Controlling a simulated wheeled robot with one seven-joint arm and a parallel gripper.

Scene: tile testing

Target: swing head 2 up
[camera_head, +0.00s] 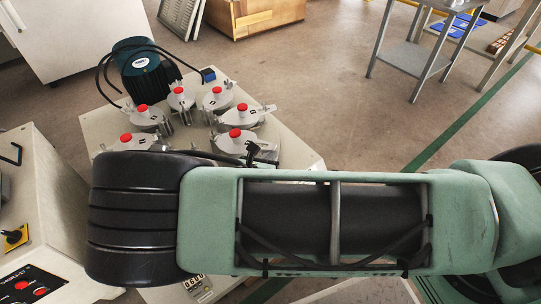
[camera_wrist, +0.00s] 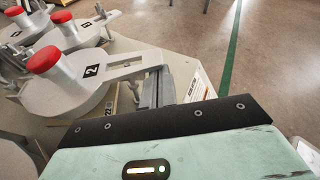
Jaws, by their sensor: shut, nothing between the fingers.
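Head 2 is a grey round plate (camera_wrist: 62,98) with a red knob on top and a black "2" label. In the wrist view it lies flat, at the left, and its arm reaches right towards a grey upright part. In the head view it appears to be the nearest head (camera_head: 237,140), just behind my forearm. My gripper (camera_wrist: 157,86) is shut and empty, at the outer end of head 2's arm. I cannot tell whether it touches the arm.
Several similar red-knobbed heads stand in a ring on the pale machine top (camera_head: 101,128), close beside head 2. A dark motor (camera_head: 143,72) with black cables stands behind them. A control box (camera_head: 35,215) is at the left. Open floor with a green line (camera_head: 470,115) lies to the right.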

